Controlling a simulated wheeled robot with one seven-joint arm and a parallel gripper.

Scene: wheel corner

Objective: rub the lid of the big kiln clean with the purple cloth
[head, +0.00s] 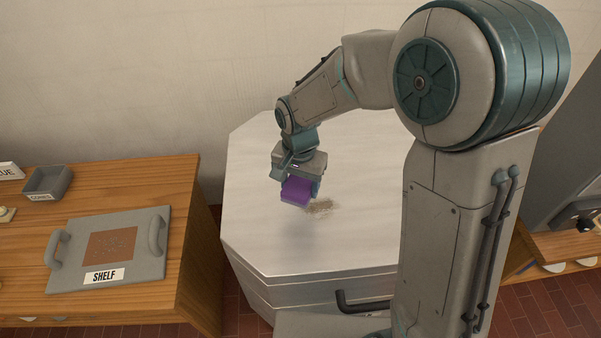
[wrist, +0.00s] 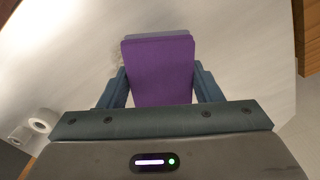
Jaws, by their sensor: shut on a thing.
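My gripper (head: 296,183) is shut on the purple cloth (head: 296,191), which looks like a thick folded pad. In the wrist view the cloth (wrist: 160,70) sits between the two fingers. The big kiln's lid (head: 270,225) is a broad, pale metal, many-sided top under my gripper. A brown smudge of dirt (head: 319,207) lies on the lid just to the right of the cloth in the head view. The cloth appears to be a little above the lid; whether it touches is hard to tell. In the wrist view the smudge is mostly hidden behind the cloth and gripper.
A wooden table (head: 180,240) stands left of the kiln. It bears a grey tray labelled SHELF (head: 62,270) and a small grey bin labelled CONES (head: 46,182). A dark handle (head: 360,303) juts from the kiln's front. The lid around the smudge is clear.

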